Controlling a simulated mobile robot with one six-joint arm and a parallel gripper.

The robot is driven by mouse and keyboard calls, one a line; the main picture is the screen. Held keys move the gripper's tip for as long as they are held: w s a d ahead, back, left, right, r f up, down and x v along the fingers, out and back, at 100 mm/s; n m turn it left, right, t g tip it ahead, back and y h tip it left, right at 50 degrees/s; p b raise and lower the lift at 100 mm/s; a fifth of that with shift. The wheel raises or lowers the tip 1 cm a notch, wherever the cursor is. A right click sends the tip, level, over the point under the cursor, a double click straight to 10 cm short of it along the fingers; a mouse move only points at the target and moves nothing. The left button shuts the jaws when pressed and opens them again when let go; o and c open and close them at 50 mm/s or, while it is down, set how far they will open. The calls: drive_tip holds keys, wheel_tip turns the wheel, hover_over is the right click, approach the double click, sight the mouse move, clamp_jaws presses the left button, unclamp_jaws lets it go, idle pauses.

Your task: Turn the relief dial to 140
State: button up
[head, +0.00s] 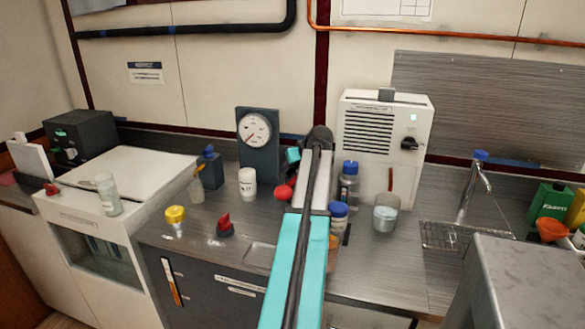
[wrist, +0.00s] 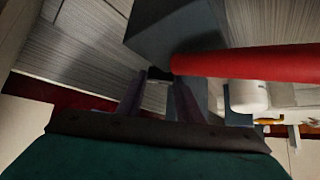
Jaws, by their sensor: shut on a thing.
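A round white gauge (head: 254,129) with a red needle sits on an upright slate-grey stand (head: 258,172) on the counter. The needle points to the lower left; its numbers are too small to read. My gripper (wrist: 157,92) is hidden behind my arm in the head view, beside the stand. In the wrist view its two fingers are closed about a small dark piece (wrist: 158,73), which looks like the relief dial's knob. Its markings and setting do not show. The stand's slate-grey body (wrist: 160,38) is close to the fingertips.
A red bar (wrist: 250,63) crosses close to the fingers. A white bottle (head: 248,182) stands at the stand's foot. Blue-capped bottles (head: 348,182) and a glass beaker (head: 385,214) are right of my arm. A red knob (head: 225,224) and yellow item (head: 175,217) stand left.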

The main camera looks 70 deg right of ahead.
drive_tip(key=o, duration=0.8)
drive_tip(key=v, duration=1.4)
drive_tip(key=shift+f+b, duration=0.1)
drive_tip(key=shift+b, duration=0.2)
